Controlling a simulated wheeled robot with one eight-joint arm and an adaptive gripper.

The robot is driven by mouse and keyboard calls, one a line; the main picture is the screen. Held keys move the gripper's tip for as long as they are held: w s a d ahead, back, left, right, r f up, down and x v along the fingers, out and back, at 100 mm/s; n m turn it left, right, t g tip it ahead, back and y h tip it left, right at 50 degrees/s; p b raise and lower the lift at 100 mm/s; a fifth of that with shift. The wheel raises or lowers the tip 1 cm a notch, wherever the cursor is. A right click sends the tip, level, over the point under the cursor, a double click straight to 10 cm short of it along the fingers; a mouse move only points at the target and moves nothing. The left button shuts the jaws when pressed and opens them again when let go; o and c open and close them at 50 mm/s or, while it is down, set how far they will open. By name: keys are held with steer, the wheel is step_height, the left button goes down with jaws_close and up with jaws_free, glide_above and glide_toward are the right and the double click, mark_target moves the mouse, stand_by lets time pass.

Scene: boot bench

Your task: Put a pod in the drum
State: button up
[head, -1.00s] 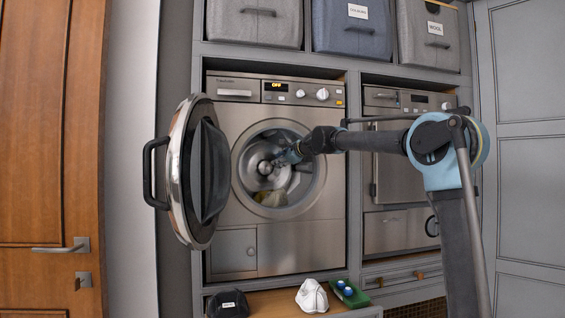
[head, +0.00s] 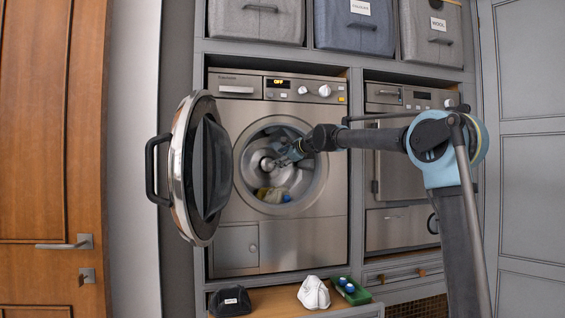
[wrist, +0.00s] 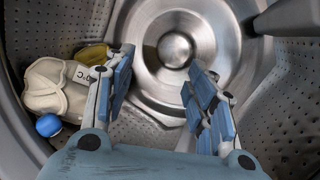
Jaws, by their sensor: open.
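The open washing machine drum (head: 280,165) holds pale and yellowish laundry at its bottom. A round blue pod (wrist: 48,125) lies in the drum beside the cream cloth (wrist: 55,88) in the wrist view; in the head view it is a small blue spot (head: 286,198) low in the drum. My gripper (wrist: 162,82) is inside the drum, its fingers spread with nothing between them, to the right of the pod and apart from it. In the head view my gripper (head: 279,158) reaches through the door opening. Blue pods (head: 350,287) also sit in a green tray (head: 362,298) on the bench.
The round door (head: 200,165) stands open at the left. A dark cap (head: 230,302) and a white cap (head: 313,293) lie on the bench. The perforated drum wall (wrist: 285,110) and a drum paddle (wrist: 288,17) are close around my gripper. A mustard cloth (wrist: 92,55) lies behind the cream one.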

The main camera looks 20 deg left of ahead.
steer(key=v, duration=1.2)
steer(key=shift+f, duration=0.1)
stand_by(0.4)
steer(key=s+d+f+n+g+h, duration=0.2)
steer(key=s+d+f+n+h, duration=0.2)
steer(key=s+d+f, duration=0.9)
steer(key=s+d+f+n+g+h, duration=0.2)
steer(key=s+d+f+n+h, duration=0.2)
steer(key=s+d+f, duration=1)
steer(key=s+d+f+n+g+h, duration=0.3)
steer(key=s+d+f+n, duration=0.4)
steer(key=s+d+f, duration=0.7)
steer(key=d+f, duration=0.3)
steer(key=f, duration=0.4)
steer(key=d+f+h, duration=0.1)
steer(key=d+f, duration=0.2)
steer(key=f, duration=0.4)
steer(key=shift+s, duration=0.25)
steer(key=c, duration=0.4)
